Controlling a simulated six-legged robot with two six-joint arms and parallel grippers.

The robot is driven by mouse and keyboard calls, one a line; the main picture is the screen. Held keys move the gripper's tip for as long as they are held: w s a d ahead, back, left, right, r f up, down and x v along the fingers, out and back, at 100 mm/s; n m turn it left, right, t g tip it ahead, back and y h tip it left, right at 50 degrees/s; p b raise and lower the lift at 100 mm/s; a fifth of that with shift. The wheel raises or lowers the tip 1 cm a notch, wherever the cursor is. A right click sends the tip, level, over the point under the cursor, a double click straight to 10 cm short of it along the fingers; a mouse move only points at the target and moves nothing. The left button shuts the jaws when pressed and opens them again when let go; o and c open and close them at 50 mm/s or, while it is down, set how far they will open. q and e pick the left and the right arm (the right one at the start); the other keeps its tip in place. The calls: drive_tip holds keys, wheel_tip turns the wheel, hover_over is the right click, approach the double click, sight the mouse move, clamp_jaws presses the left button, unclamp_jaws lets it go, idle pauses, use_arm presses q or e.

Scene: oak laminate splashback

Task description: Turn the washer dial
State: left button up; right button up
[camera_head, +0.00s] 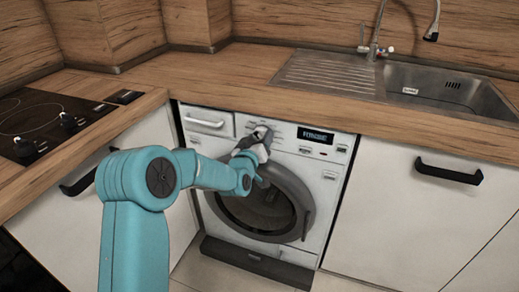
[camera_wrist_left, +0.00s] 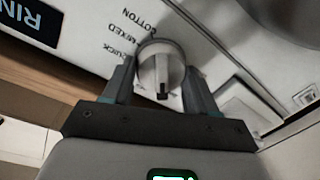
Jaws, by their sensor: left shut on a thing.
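The white washer (camera_head: 330,185) stands under the wooden counter, with its round dark door closed. Its dial (camera_wrist_left: 160,68) is a round silver-grey knob with a dark pointer mark, and it shows in the left wrist view with the words COTTON, MIXED and QUICK printed beside it. My left gripper (camera_head: 260,134) is at the washer's top panel. In the left wrist view its two fingers (camera_wrist_left: 160,85) are on either side of the dial and shut on it. In the head view the gripper hides the dial. My right gripper is not in view.
The washer's display (camera_head: 315,135) is right of the dial. A detergent drawer (camera_head: 207,121) is at the upper left. A hob (camera_head: 50,120) is on the left counter, a steel sink (camera_head: 440,85) on the right. White cupboards with dark handles (camera_head: 448,171) flank the washer.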

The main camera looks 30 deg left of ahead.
use_arm(q)
drive_tip(key=n+b, duration=0.4)
drive_tip(key=b, duration=0.1)
drive_tip(key=n+b, duration=0.2)
drive_tip(key=shift+a+f+h+b, duration=0.1)
drive_tip(key=shift+f+h+b, duration=0.15)
drive_tip(key=shift+h+b, duration=0.05)
drive_tip(key=shift+r+n+b, duration=0.25)
drive_tip(key=shift+n+b, duration=0.95)
drive_tip(key=shift+b, duration=0.3)
drive_tip(key=o, duration=1.1)
drive_tip(key=shift+c, duration=0.2)
drive_tip(key=shift+s, duration=0.1)
drive_tip(key=p+v, duration=0.1)
drive_tip(key=v, duration=1.5)
drive_tip(key=shift+a, duration=0.15)
